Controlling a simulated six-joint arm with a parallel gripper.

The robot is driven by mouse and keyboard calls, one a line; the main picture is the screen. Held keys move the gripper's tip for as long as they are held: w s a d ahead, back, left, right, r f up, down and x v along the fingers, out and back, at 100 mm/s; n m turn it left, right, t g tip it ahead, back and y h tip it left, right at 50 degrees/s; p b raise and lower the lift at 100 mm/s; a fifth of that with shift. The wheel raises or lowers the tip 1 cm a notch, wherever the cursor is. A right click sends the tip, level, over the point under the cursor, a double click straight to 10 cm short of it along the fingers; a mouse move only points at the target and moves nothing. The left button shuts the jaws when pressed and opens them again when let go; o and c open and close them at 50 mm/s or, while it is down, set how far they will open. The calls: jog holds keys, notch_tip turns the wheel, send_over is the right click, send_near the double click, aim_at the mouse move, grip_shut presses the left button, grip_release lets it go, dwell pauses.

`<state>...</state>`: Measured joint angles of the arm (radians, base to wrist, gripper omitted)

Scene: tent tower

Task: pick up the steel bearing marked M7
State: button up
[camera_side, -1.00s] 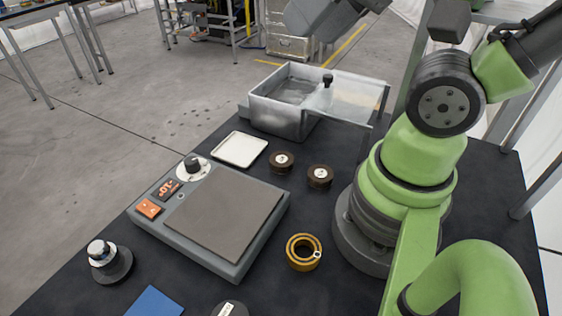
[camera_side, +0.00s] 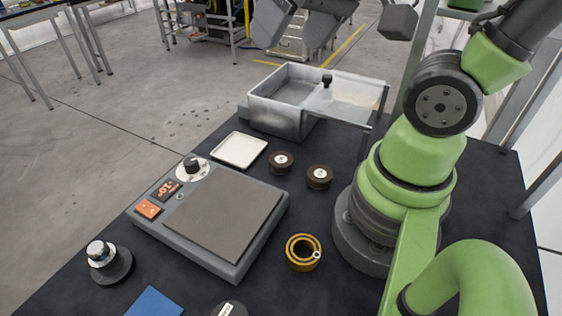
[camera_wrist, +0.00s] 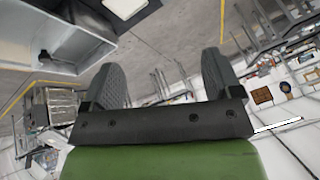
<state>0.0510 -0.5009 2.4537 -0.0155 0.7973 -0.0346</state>
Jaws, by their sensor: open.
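No marking M7 is legible on any part. Two dark brown ring-like parts with white round centres, the left one (camera_side: 281,162) and the right one (camera_side: 319,177), lie on the black table between the tray and my base. A gold ring (camera_side: 291,254) with a small white tag lies nearer. A dark round part (camera_side: 228,309) with a white label is cut off at the bottom edge. I cannot tell which is the steel bearing. My gripper (camera_side: 292,42) is open and empty, high above the table at the top; its two spread fingers also show in the wrist view (camera_wrist: 162,60).
A grey heater plate (camera_side: 222,212) with a knob and orange switch fills the table's middle. A white tray (camera_side: 239,150) lies behind it. A metal bin (camera_side: 278,122) with a clear cover (camera_side: 352,92) stands at the back. A knobbed dark weight (camera_side: 112,266) and blue pad (camera_side: 155,302) lie front left.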

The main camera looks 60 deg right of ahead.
jog(key=w+d+f+n+g+h, duration=0.1)
jog(key=w+d+f+g, duration=0.15)
jog(key=f, duration=0.25)
jog(key=w+d+f+g, duration=0.1)
jog(key=w+d+f, duration=0.15)
jog(key=f, duration=0.25)
jog(key=n+g, duration=0.1)
jog(key=g, duration=0.1)
send_over(281, 159)
notch_tip(281, 159, down, 13)
jog(key=shift+f, duration=3.1)
jog(key=c, duration=1.1)
jog(key=shift+r, duration=0.1)
